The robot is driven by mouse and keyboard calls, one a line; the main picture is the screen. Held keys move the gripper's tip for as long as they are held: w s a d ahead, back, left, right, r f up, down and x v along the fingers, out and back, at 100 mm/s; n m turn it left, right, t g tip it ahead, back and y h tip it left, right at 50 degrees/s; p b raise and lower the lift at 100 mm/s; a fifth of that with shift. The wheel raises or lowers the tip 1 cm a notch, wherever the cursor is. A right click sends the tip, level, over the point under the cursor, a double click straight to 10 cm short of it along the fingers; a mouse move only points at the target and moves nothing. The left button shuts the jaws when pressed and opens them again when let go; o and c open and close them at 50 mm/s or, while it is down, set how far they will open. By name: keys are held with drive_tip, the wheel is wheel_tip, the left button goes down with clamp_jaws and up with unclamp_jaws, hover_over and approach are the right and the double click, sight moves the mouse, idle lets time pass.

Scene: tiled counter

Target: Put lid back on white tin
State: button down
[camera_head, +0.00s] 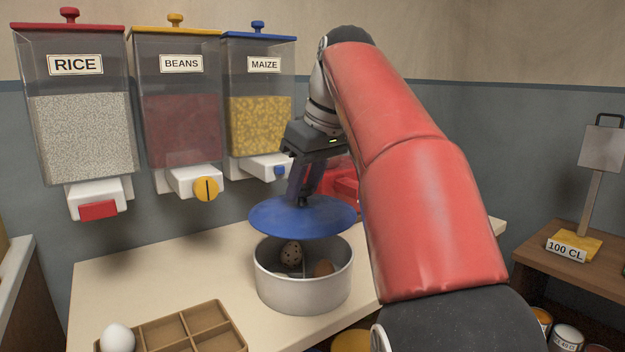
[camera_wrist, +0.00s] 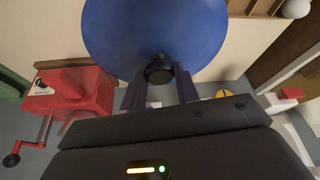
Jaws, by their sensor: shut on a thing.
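The white tin (camera_head: 303,293) stands open on the counter, with a speckled egg (camera_head: 291,253) and a brown egg (camera_head: 323,268) visible inside. My gripper (camera_head: 302,198) is shut on the dark knob of the round blue lid (camera_head: 290,222). The lid is over the tin, roughly level, with a gap between it and the rim, so the tin's contents show below. In the wrist view the blue lid (camera_wrist: 155,30) fills the upper middle, its knob between the fingertips (camera_wrist: 160,72). The lid hides the tin there.
Rice (camera_head: 80,130), beans (camera_head: 181,120) and maize (camera_head: 259,115) dispensers hang on the wall behind. A wooden divided tray (camera_head: 190,330) and a white egg (camera_head: 117,338) are at front left. A red hand-cranked device (camera_wrist: 75,100) shows in the wrist view. Bare counter lies left of the tin.

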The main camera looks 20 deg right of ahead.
sight(309, 205)
drive_tip(key=shift+f+b, duration=2.05)
drive_tip(key=shift+f, duration=0.8)
drive_tip(key=shift+p, duration=0.45)
drive_tip(key=shift+f, duration=0.15)
idle(0.6)
drive_tip(key=shift+c, duration=2.4)
unclamp_jaws()
